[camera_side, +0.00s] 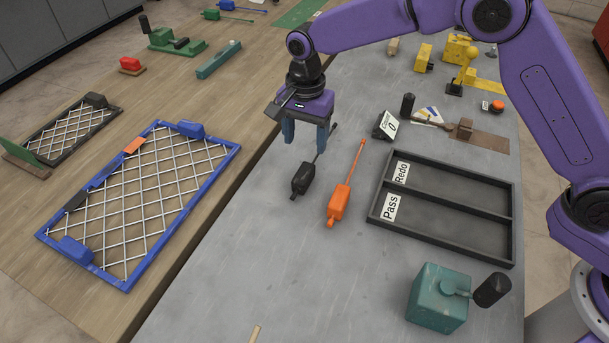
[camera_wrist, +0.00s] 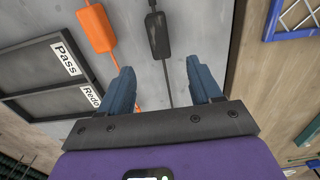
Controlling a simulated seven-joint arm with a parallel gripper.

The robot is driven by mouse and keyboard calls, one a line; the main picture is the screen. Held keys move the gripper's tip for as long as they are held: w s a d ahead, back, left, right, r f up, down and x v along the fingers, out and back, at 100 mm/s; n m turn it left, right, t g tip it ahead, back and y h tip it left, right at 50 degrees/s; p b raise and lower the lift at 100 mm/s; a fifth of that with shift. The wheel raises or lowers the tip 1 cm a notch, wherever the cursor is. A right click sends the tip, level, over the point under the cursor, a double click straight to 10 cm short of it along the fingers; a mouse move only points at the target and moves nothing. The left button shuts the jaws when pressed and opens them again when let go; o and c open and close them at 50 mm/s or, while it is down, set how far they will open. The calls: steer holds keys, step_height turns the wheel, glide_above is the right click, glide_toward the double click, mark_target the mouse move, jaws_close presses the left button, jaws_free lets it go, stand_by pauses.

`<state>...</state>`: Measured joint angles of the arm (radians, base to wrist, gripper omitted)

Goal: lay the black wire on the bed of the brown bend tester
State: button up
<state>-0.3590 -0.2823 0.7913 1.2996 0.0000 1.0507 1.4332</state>
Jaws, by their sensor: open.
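The black wire (camera_side: 303,178), a black block with a thin rod, lies on the grey table. In the wrist view the black block (camera_wrist: 157,36) is ahead of the fingers and its rod runs back between them. My gripper (camera_side: 305,143) is open and empty above the rod end; in the wrist view its blue fingers (camera_wrist: 161,80) stand either side of the rod, apart from it. The brown bend tester (camera_side: 484,140), a flat brown bed with a raised block, lies at the table's right side. Nothing lies on the part of its bed that shows.
An orange wire (camera_side: 338,202) lies close beside the black one. A dark Pass/Redo tray (camera_side: 445,237) is to the right. A card reading 0 (camera_side: 388,125) and a black cylinder (camera_side: 407,103) stand between gripper and tester. A teal box (camera_side: 437,298) is in front.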

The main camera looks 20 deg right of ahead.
mark_target(304, 170)
step_height(304, 170, down, 5)
steer(key=shift+r, duration=0.1)
steer(key=shift+s+a+f, duration=0.15)
steer(key=shift+f, duration=2.55)
steer(key=c, duration=1.1)
